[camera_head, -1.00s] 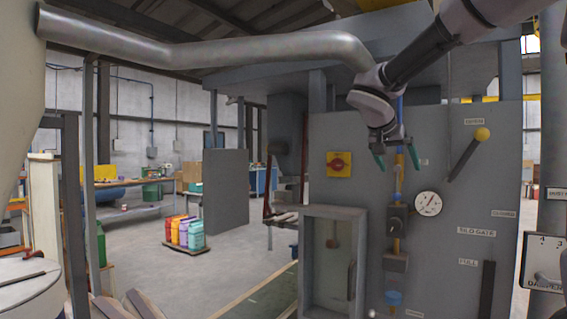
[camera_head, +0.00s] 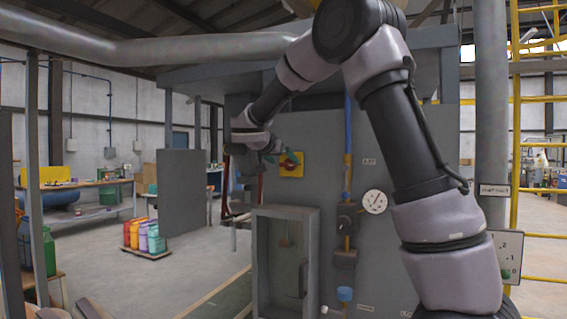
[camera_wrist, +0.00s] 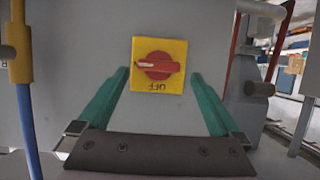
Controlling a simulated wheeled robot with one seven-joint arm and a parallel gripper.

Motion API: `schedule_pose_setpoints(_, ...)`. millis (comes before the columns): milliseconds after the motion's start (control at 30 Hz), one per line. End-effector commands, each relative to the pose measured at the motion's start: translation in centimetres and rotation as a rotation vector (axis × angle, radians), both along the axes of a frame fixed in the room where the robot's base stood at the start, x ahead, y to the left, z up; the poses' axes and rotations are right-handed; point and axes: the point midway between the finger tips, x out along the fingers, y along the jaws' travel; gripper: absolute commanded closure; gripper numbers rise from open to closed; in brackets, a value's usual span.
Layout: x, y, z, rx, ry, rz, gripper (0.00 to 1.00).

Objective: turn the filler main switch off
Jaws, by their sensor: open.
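The main switch is a red rotary knob (camera_wrist: 158,66) on a square yellow plate (camera_wrist: 174,87), fixed to the grey cabinet panel. The plate also shows in the head view (camera_head: 299,170). In the wrist view the word OFF appears upside down below the knob. The knob's grip lies level, with a pale mark towards its left end. My gripper (camera_wrist: 159,76) is open, its two teal fingers on either side of the plate in the wrist view. The fingers appear apart from the knob; the distance to the panel is hard to judge. In the head view my gripper (camera_head: 276,158) partly covers the switch.
A blue and yellow pipe (camera_head: 347,130) runs down the panel right of the switch, with a round gauge (camera_head: 374,202) beside it. A grey-framed cabinet (camera_head: 314,245) stands below. A red bar (camera_wrist: 278,45) and grey fitting are close by in the wrist view.

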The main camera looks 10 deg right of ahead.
Motion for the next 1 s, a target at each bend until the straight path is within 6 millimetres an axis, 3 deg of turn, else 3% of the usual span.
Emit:
schedule_pose_setpoints(200, 1.29, -0.98, -0.64, 0.001, -0.001, -0.002, 0.0)
schedule_pose_setpoints(467, 1.37, -1.03, -0.68, 0.001, -0.001, -0.001, 0.0)
schedule_pose_setpoints(567, 1.36, -1.03, -0.67, 0.001, -0.001, 0.0, 0.31)
schedule_pose_setpoints(700, 1.35, -1.02, -0.68, 0.001, 0.0, 0.0, 0.81)
schedule_pose_setpoints(1000, 1.38, -0.93, -0.7, -0.027, 0.021, 0.0, 0.81)
